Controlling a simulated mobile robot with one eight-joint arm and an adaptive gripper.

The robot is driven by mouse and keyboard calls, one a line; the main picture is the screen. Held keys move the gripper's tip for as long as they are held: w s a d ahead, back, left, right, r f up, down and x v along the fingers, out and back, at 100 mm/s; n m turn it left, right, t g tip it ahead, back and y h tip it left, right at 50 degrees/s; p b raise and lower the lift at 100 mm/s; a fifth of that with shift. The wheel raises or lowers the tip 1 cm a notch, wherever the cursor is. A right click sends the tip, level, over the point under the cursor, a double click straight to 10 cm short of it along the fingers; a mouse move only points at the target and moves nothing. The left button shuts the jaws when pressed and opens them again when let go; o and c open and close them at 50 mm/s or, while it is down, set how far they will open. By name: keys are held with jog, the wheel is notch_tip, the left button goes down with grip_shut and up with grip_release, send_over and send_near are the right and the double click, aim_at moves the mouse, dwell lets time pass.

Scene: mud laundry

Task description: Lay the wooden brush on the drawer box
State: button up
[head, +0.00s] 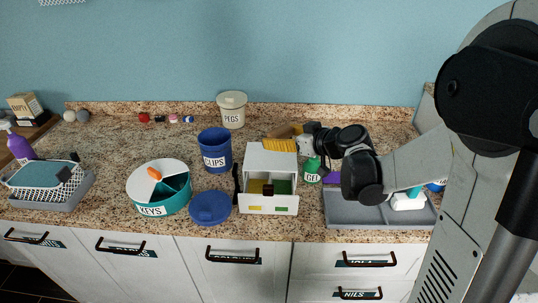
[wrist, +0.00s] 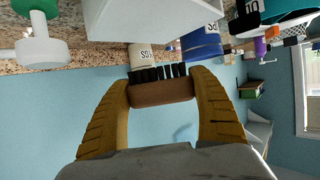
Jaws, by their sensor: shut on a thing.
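The white drawer box (head: 271,160) stands on the counter in the head view, with its drawer (head: 269,204) pulled out at the front. My gripper (head: 283,140) is at the back edge of its top, with a yellow finger showing there. In the wrist view my gripper (wrist: 162,84) is shut on the wooden brush (wrist: 160,93), a brown block with black bristles, held between both yellow fingers. The white drawer box (wrist: 150,16) is close by in that upturned view. In the head view the brush is mostly hidden. I cannot tell whether it touches the box.
A green GEL bottle (head: 312,172) stands right of the box, near my wrist. A blue CLIPS tub (head: 215,150) and its blue lid (head: 210,208) are left. The PEGS jar (head: 232,108) is behind. A grey tray (head: 375,220) lies right. The box top looks bare.

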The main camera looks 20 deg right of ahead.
aim_at(271, 155)
jog(key=shift+w+a+f+b, duration=0.4)
jog(key=shift+w+a+f, duration=0.7)
jog(key=shift+w, duration=0.15)
jog(key=shift+f+b, duration=1)
jog(key=shift+f, duration=0.9)
jog(key=shift+f, duration=0.15)
jog(key=o, duration=1.2)
